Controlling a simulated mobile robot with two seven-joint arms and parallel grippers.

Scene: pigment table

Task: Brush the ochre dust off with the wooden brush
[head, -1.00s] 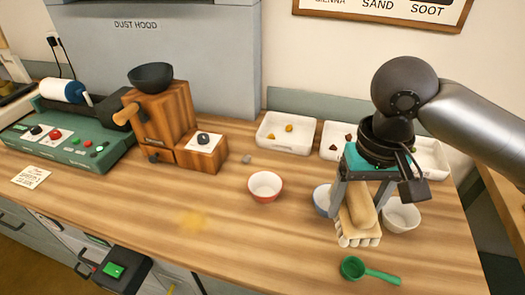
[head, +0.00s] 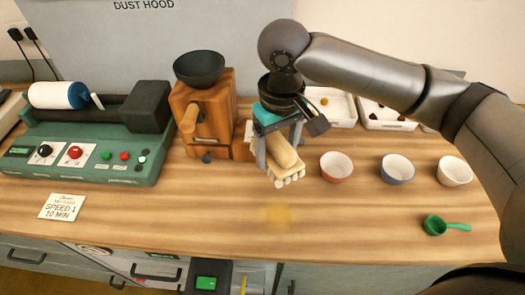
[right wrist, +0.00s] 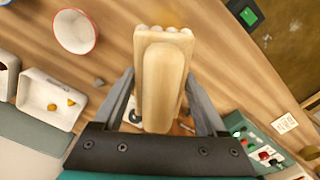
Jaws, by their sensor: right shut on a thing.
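The wooden brush (head: 284,155) has a pale block and light bristles. My right gripper (head: 279,150) is shut on it and holds it above the table, in front of the wooden mill. In the right wrist view the brush (right wrist: 163,80) sits between the two fingers, bristle end pointing away. The ochre dust (head: 279,215) is a faint yellow patch on the table, just below the brush in the head view. The brush appears apart from the dust. My left gripper is not in view.
The wooden mill (head: 205,120) with a dark bowl stands behind left. A green roller machine (head: 85,150) and a card (head: 62,207) are at left. Red-rimmed (head: 336,167), blue (head: 397,169) and white (head: 454,171) bowls and a green scoop (head: 445,226) are at right. Table around the dust is clear.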

